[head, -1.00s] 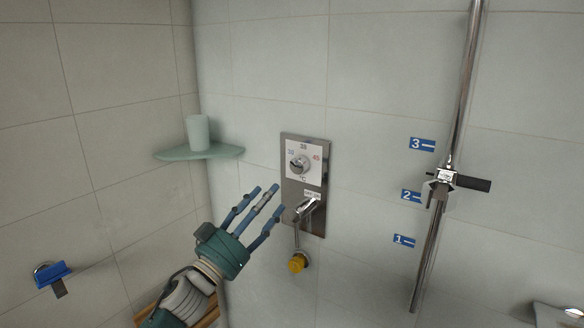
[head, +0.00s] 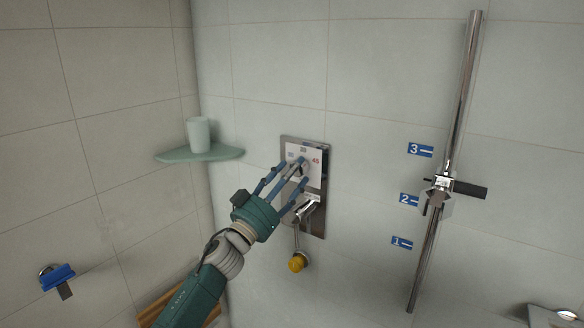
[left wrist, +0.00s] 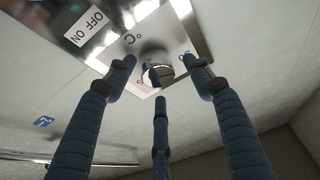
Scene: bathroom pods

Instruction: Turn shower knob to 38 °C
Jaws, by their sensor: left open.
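The shower control panel (head: 319,222) is a chrome plate on the wall with a white temperature dial (head: 314,150). The round chrome temperature knob (left wrist: 155,62) shows clearly in the left wrist view, below the °C sign; in the head view my fingers mostly cover it. My left gripper (head: 295,171) is open in front of the dial. Its three blue fingers are spread around the knob, two at its sides and one beneath it in the wrist view. I cannot tell whether they touch it. The knob's setting cannot be read. My right gripper is not in view.
A chrome lever (head: 306,209) and a yellow-ended fitting (head: 297,263) sit below the dial. A corner shelf (head: 222,153) with a cup (head: 198,135) is to the left. A shower rail (head: 430,250) with a holder stands to the right.

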